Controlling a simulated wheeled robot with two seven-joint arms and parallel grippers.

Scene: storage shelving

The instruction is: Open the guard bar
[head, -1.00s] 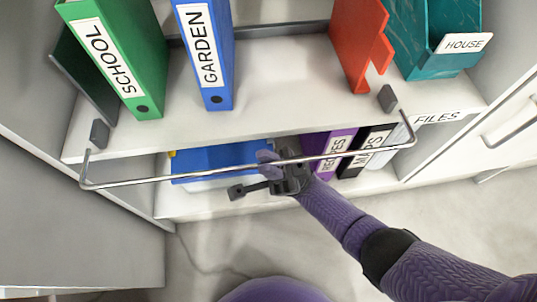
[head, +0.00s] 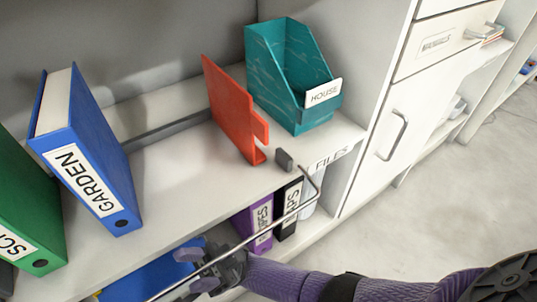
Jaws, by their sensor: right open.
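The guard bar (head: 265,229) is a thin metal rod in front of the shelf edge, below the upper shelf surface. Its right end bends back towards a small dark grey bracket (head: 284,160) on the shelf. Its left end is out of the picture. My right gripper (head: 196,270) is open at the bar, with its fingers on either side of the rod. I cannot tell whether they touch it. My left gripper is not in view.
On the upper shelf stand a green binder (head: 28,215), a blue GARDEN binder (head: 88,150), a red divider (head: 232,108) and a teal HOUSE box (head: 285,75). Purple (head: 262,217) and black (head: 289,205) binders stand below. A handled cabinet door (head: 392,140) is at right; floor there is clear.

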